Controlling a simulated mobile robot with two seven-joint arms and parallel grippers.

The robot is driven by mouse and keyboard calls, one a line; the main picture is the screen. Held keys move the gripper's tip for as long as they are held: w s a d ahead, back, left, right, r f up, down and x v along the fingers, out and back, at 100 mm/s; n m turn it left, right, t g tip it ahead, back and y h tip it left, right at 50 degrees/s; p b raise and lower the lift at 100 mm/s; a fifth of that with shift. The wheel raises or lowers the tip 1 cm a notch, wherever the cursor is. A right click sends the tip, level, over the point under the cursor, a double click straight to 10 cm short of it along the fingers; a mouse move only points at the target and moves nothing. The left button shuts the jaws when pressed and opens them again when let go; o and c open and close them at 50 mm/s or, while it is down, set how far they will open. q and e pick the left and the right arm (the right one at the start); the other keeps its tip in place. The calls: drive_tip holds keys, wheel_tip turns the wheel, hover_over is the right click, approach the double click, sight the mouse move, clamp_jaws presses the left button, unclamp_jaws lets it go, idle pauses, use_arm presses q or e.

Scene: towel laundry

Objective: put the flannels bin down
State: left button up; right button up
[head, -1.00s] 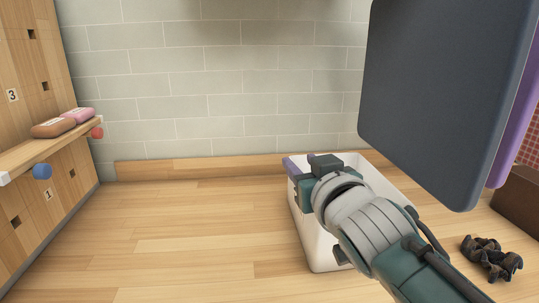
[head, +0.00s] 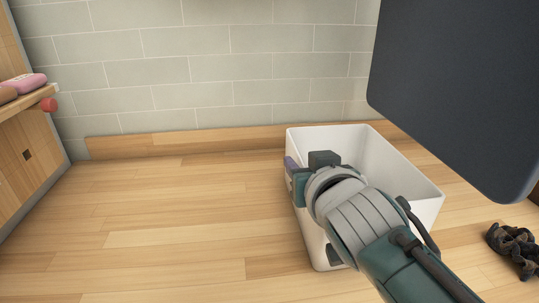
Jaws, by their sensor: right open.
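A white open-topped bin (head: 408,168) stands upright on the wooden floor by the back wall. The part of its inside that shows is empty. A purple patch (head: 290,165) shows at its left side by my gripper. My right gripper (head: 302,180) is at the bin's left wall, near its far end. It is open; its fingertips are largely hidden by my own wrist, and I cannot tell whether they touch the wall. My left gripper is out of view.
Wooden floor (head: 180,215) is clear to the left of the bin. A wooden shelf (head: 28,102) with a pink roll (head: 25,83) is at the left. A large dark panel (head: 460,80) hangs at the upper right. A dark crumpled thing (head: 515,245) lies on the floor at the right.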

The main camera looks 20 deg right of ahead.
drive_tip(key=shift+w+d, duration=0.1)
drive_tip(key=shift+w, duration=0.15)
drive_tip(key=shift+s+f, duration=0.1)
drive_tip(key=shift+s, duration=0.1)
drive_tip(key=shift+c, duration=0.3)
clamp_jaws()
idle(0.7)
